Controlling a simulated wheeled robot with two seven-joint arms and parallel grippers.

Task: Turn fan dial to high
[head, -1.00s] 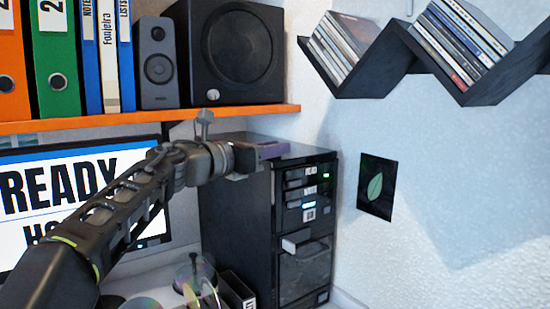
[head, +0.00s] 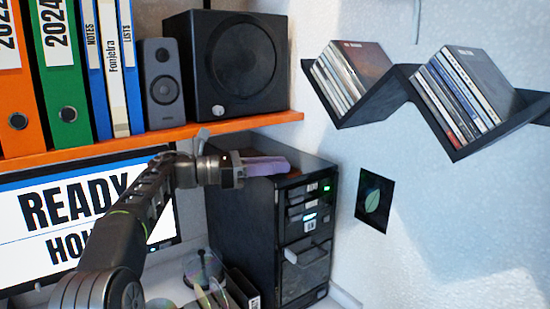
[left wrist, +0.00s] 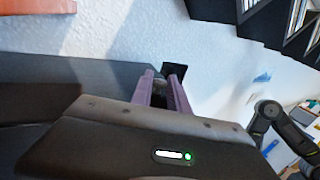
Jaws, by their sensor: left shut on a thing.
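A black computer tower (head: 290,165) stands below the orange shelf. Its front has a lit white bar, a green light and a pale handle-like piece. My left gripper (head: 268,166) reaches across the tower's top near the front edge. Its purple fingers also show in the left wrist view (left wrist: 162,92). They are shut with a gap between them, and a dark thing lies in that gap. I cannot tell whether this is the fan dial, and no dial is clearly visible elsewhere. My right gripper is not in view, only what looks like part of my right arm in the wrist view.
The orange shelf (head: 150,142) with binders and two speakers hangs close above my left arm. A monitor (head: 75,215) is behind the arm. A disc spindle (head: 203,270) stands left of the tower. Zigzag disc shelves (head: 395,85) hang at the upper right.

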